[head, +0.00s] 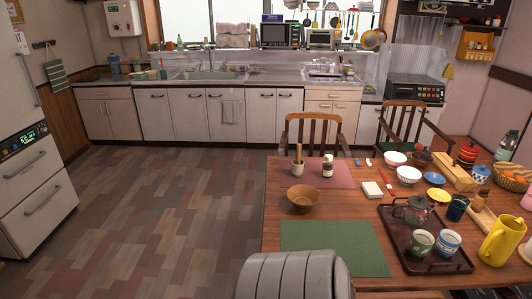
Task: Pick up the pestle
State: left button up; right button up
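A slim wooden stick that looks like the pestle (299,152) stands upright in a small light wooden cup or mortar (297,169). The cup stands on the reddish-brown placemat (342,180) at the far left of the dining table. The stick's lower end is hidden inside the cup. Neither of my grippers shows in the head view.
A wooden chair (313,128) is behind. The green placemat (335,248) is bare. A dark tray (418,262) holds a teapot and cups.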

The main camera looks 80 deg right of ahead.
aim_at(298, 155)
jog(key=i+l+z, duration=0.1)
jog(key=i+z, duration=0.65)
jog(key=z, duration=0.15)
jog(key=i+j+z, duration=0.25)
jog(key=z, duration=0.25)
jog(key=i, duration=0.1)
